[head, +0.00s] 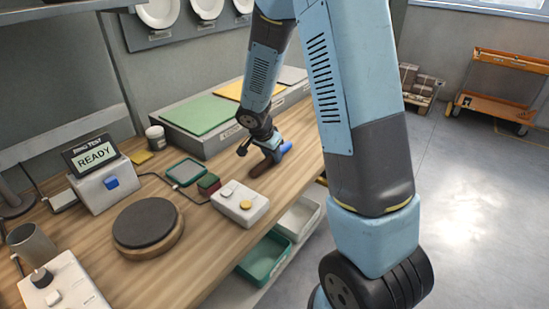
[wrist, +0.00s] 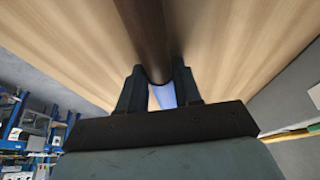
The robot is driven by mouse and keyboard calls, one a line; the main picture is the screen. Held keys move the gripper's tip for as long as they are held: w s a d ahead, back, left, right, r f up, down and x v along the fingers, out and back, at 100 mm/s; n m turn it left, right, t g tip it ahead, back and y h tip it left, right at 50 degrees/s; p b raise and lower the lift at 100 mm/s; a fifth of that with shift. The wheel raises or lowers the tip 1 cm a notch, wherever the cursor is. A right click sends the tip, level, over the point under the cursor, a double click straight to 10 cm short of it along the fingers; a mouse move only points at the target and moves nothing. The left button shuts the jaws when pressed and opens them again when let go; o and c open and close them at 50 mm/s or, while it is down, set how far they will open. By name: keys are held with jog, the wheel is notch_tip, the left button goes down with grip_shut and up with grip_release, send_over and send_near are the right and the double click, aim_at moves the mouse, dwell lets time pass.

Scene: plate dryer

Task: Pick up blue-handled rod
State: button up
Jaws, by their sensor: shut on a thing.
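The rod shows a blue end (head: 286,147) and a dark brown part (head: 260,169) on either side of my gripper (head: 270,154) in the head view. My gripper is shut on the rod, low over the wooden bench. In the wrist view, the brown part (wrist: 147,35) runs up from between the two fingers of my gripper (wrist: 159,82), and a blue piece (wrist: 162,96) shows between them. The fingers hide the gripped stretch. I cannot tell whether the rod touches the bench.
A white box with knobs (head: 240,203) stands close on the near side. Left are a round dark-topped disc (head: 147,228) and a "READY" display (head: 92,154). A grey bench box with green (head: 200,115) and yellow pads stands behind. Trays (head: 265,258) sit below the bench edge.

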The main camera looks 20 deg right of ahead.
jog(key=c, duration=0.4)
jog(key=shift+o, duration=0.2)
jog(key=shift+r, duration=0.15)
